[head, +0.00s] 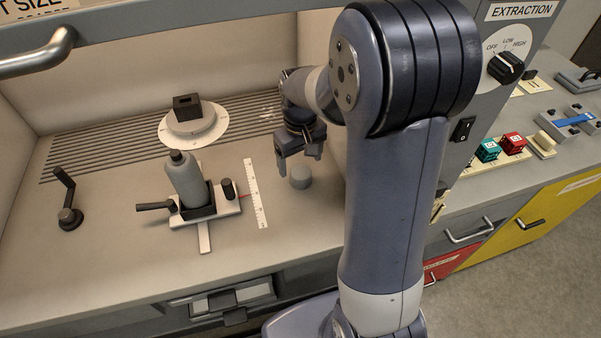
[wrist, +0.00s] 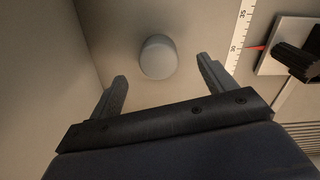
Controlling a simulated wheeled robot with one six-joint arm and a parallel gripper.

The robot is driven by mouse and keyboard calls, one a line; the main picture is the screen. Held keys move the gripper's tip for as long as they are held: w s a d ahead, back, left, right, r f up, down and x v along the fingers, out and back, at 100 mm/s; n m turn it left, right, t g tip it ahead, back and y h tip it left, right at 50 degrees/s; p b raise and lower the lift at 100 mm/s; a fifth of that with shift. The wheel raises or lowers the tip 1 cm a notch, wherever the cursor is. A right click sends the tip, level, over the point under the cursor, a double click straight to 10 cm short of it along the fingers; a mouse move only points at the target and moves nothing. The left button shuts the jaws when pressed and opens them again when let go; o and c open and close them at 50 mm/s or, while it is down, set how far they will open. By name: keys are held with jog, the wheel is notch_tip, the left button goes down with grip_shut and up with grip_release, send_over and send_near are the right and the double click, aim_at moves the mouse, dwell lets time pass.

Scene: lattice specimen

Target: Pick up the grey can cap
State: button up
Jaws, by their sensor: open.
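The grey can cap (head: 300,177) is a small, rounded grey cylinder standing on the bench floor, to the right of the ruler. It also shows in the wrist view (wrist: 158,57), beyond the fingertips and roughly between their lines. My gripper (head: 300,153) is open and empty, with its fingers pointing down above and close to the cap. In the wrist view my gripper (wrist: 162,82) has its two fingers spread wide on either side, apart from the cap. A grey can (head: 184,179) stands slightly tilted in a dark holder on a white stand.
A white ruler (head: 256,193) lies left of the cap. The stand (head: 225,207) has dark knobs and a lever. A round white dial (head: 194,128) with a dark block sits behind. A dark crank (head: 67,200) stands at left. The floor around the cap is clear.

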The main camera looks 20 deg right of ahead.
aim_at(301, 172)
jog(key=shift+d+f+p, duration=0.1)
jog(key=shift+f+p, duration=0.35)
jog(key=shift+f, duration=2.15)
jog(key=c, duration=1)
